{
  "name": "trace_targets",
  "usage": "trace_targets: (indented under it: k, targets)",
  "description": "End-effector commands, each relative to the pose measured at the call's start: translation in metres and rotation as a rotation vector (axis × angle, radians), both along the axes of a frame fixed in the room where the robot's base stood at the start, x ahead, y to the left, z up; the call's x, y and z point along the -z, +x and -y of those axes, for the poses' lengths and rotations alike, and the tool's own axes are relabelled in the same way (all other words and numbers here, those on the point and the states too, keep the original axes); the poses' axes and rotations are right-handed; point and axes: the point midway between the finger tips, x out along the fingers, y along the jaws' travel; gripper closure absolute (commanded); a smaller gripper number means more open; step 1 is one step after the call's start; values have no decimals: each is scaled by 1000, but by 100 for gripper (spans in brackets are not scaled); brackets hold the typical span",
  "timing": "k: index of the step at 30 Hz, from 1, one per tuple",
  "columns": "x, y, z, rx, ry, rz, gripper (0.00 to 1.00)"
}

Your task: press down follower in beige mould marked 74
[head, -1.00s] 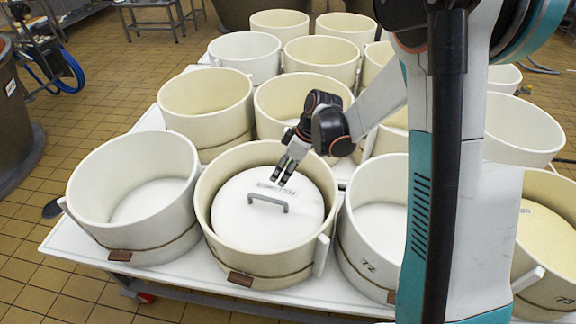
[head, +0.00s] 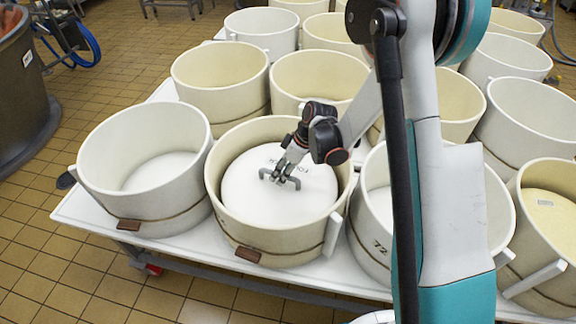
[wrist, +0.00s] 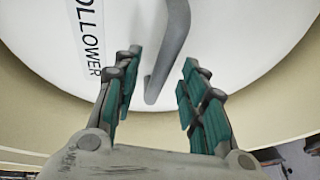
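The white round follower (head: 255,205) lies inside a beige mould (head: 215,197) at the front of the table, its top below the mould's rim. It has a grey bar handle (head: 292,184) and a "FOLLOWER" label. No number 74 is readable on this mould. My gripper (head: 279,177) is down inside the rim, at the handle. In the wrist view, my gripper (wrist: 160,68) is open, with a teal-padded finger on each side of the handle (wrist: 166,50). A gap shows between the handle and each finger. The follower (wrist: 225,45) fills most of that view.
A white mould (head: 145,205) stands close on the left. A mould marked 72 (head: 380,250) stands close on the right, partly behind my arm. Several more moulds crowd the white table (head: 85,215) behind. A large vat (head: 25,110) stands on the tiled floor at left.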

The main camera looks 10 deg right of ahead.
Motion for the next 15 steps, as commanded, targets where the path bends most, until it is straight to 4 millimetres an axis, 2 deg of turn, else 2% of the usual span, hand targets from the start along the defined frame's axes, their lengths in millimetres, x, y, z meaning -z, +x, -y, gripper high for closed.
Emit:
trace_targets:
  k: [1, 6, 15]
  targets:
    - [7, 1, -2, -1, 0, 0, 61]
    - [18, 2, -7, -1, -1, 1, 61]
    - [19, 2, -9, 0, -1, 1, 61]
